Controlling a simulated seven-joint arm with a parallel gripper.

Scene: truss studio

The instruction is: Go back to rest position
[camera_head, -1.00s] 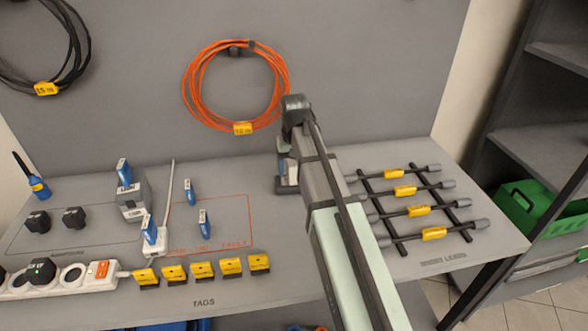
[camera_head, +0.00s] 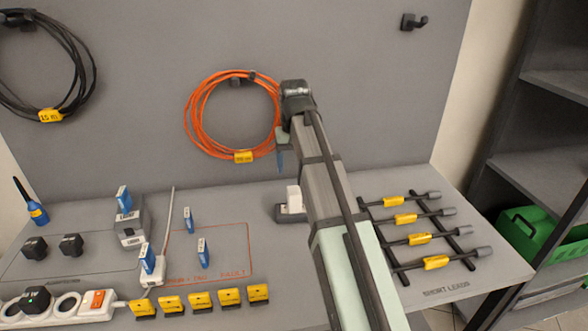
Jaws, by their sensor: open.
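My gripper (camera_head: 281,163) is open, with its fingers pointing down. It hangs in front of the grey back panel (camera_head: 380,120), just right of the orange cable coil (camera_head: 190,118) and overlapping its right edge in the picture. Its fingertips show small and partly behind my own arm. Below it, a white block on a dark base (camera_head: 291,211) stands on the grey bench (camera_head: 110,275). The gripper is apart from the block, and nothing shows held in it.
Yellow-tagged short leads (camera_head: 406,218) lie on a rack to the right. Blue testers (camera_head: 203,253), a grey box (camera_head: 131,236), yellow tags (camera_head: 200,300) and a power strip (camera_head: 66,308) occupy the left. A black cable coil (camera_head: 82,60) and empty hook (camera_head: 414,22) are on the panel.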

